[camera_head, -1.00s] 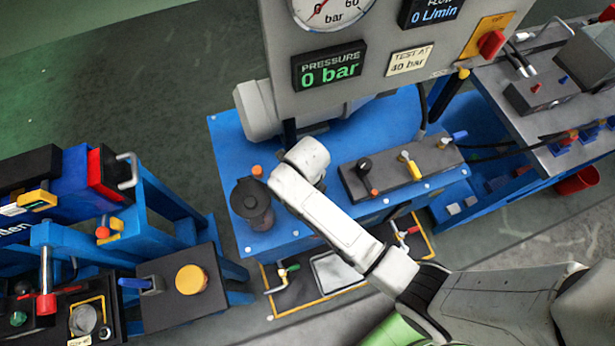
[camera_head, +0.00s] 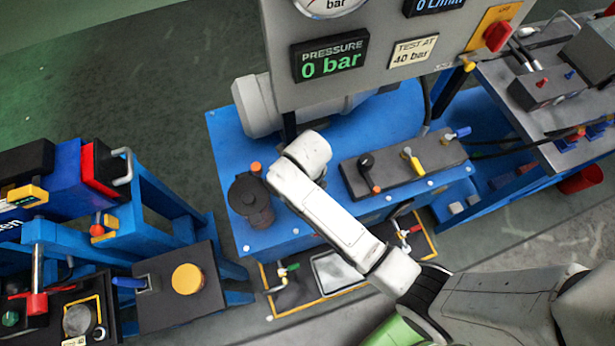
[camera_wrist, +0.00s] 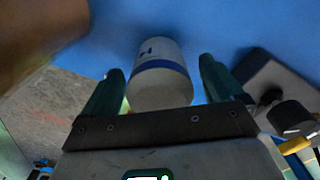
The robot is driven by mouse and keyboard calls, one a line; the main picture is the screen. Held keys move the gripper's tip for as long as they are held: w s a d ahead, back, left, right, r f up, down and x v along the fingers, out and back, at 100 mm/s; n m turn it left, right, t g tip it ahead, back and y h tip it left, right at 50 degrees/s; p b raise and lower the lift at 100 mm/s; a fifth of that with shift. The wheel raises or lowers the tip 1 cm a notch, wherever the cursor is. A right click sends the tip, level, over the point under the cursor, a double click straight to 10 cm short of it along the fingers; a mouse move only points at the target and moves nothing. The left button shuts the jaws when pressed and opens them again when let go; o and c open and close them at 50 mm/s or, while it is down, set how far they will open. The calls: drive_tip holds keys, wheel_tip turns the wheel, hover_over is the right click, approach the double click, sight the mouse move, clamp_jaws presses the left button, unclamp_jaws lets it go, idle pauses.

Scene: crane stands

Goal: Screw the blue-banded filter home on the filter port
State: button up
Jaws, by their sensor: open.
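The filter (camera_wrist: 160,75) is a white cylinder with a blue band, seen in the wrist view in front of a blue surface. My gripper (camera_wrist: 162,66) has its two green fingers apart, one on each side of the filter. Gaps show between the fingers and the filter, so it is not clamped. In the head view my arm hides both the gripper and the filter. I cannot make out the filter port in either view, nor whether the filter is seated on it.
A blue bench (camera_head: 228,150) carries a dark round fitting (camera_head: 251,197) left of my wrist and a grey valve block (camera_head: 405,165) on the right. A grey panel (camera_head: 380,90) reading 0 bar stands behind. A bench with a yellow button (camera_head: 187,279) is at left.

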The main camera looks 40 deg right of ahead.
drive_tip(key=shift+c, duration=0.8)
